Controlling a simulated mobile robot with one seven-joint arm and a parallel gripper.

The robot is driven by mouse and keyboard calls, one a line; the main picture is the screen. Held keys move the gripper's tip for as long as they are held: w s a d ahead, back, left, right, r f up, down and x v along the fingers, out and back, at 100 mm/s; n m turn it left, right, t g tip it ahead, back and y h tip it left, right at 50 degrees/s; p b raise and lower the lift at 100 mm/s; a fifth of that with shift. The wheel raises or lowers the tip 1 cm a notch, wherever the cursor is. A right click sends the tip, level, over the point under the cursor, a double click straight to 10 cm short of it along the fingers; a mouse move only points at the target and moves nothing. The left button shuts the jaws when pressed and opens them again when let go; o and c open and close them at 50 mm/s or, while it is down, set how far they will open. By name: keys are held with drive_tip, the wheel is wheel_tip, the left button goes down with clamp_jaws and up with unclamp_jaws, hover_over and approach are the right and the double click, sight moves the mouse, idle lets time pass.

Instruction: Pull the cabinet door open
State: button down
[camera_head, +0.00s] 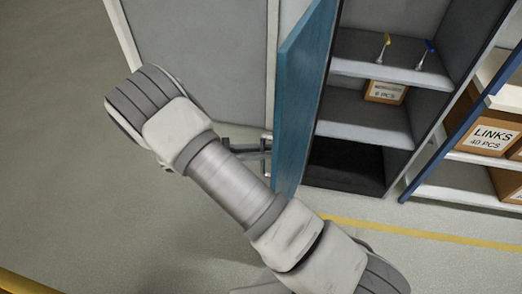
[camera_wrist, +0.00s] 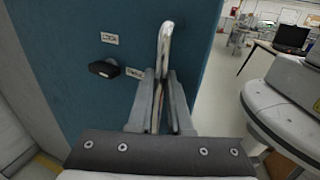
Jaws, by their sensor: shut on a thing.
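The blue cabinet door (camera_head: 303,95) stands swung well out from the grey cabinet (camera_head: 365,120), whose shelves are exposed. The door also fills the left of the wrist view (camera_wrist: 60,50), with a metal bar handle (camera_wrist: 165,40) near its edge. My gripper (camera_wrist: 162,85) is shut on the handle, one finger on each side of it. In the head view my gripper (camera_head: 258,148) shows only partly beside the door's outer face.
The cabinet shelves hold a small cardboard box (camera_head: 385,91) and two small tools. A rack with a LINKS box (camera_head: 488,138) stands at right. A grey wall panel (camera_head: 205,50) is behind the door. A black knob (camera_wrist: 103,69) is on the door. Floor at left is clear.

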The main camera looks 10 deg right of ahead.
drive_tip(key=shift+w+d, duration=0.1)
drive_tip(key=shift+d, duration=0.05)
drive_tip(key=c, duration=1.1)
unclamp_jaws()
drive_tip(key=shift+w+a+b, duration=0.2)
drive_tip(key=shift+w+a, duration=0.05)
drive_tip(key=shift+a, duration=2.65)
drive_tip(key=shift+w+a+b, duration=0.2)
drive_tip(key=shift+a+b, duration=0.05)
drive_tip(key=shift+a, duration=2.65)
drive_tip(key=shift+w+a+b, duration=0.2)
drive_tip(key=shift+w+a, duration=0.05)
drive_tip(key=shift+a, duration=2.65)
